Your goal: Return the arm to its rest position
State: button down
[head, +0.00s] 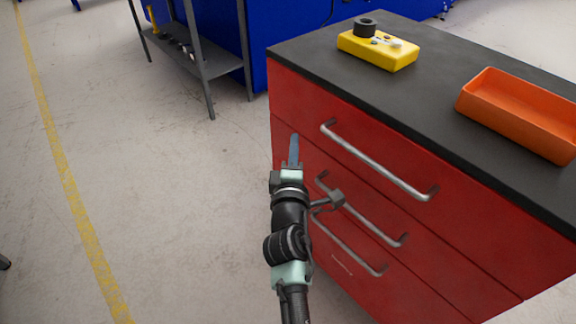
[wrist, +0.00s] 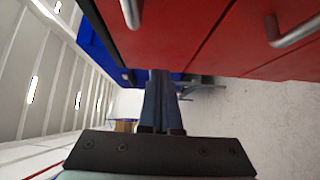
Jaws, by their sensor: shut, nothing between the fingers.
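My gripper (head: 294,150) is in front of the left part of the red drawer cabinet (head: 300,104) in the head view, with its fingers pointing away from me. In the wrist view, the two dark blue fingers (wrist: 160,100) lie together, with nothing seen between them. My arm reaches up from the bottom of the head view, below the level of the cabinet top. I cannot tell the exact gap between the gripper and the drawer fronts.
The cabinet's dark top (head: 440,85) holds a yellow block (head: 375,52) with a black ring-shaped part (head: 365,27), and an orange tray (head: 530,125). Metal drawer handles (head: 380,165) stick out near my arm. A grey shelf (head: 200,65) stands behind. The floor (head: 160,200) at left is clear.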

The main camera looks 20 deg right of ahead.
jog(key=v, duration=0.6)
jog(key=a+r+m+t, duration=0.3)
jog(key=r+m, duration=0.1)
jog(key=r, duration=1)
jog(key=a+r+m+t, duration=0.2)
jog(key=a+r+m, duration=0.2)
jog(key=r, duration=0.9)
jog(key=s+a+r+m+t+y+p, duration=0.1)
jog(key=s+a+r+m+t+y, duration=0.15)
jog(key=s+r, duration=0.4)
jog(key=s+a+r+m+t+y+p, duration=0.1)
jog(key=s+a+r+t+y, duration=0.2)
jog(key=r, duration=0.7)
jog(key=s+a+r+m+t+y+p, duration=0.1)
jog(key=s+a+r+m+y, duration=0.15)
jog(key=s+a+r, duration=0.4)
notch_tip(320, 180, up, 22)
jog(key=w+d+n+p, duration=0.1)
jog(key=w+d+p, duration=0.1)
jog(key=p, duration=1.9)
jog(key=shift+r+p, duration=0.2)
jog(key=shift+p, duration=0.1)
jog(key=shift+g, duration=0.25)
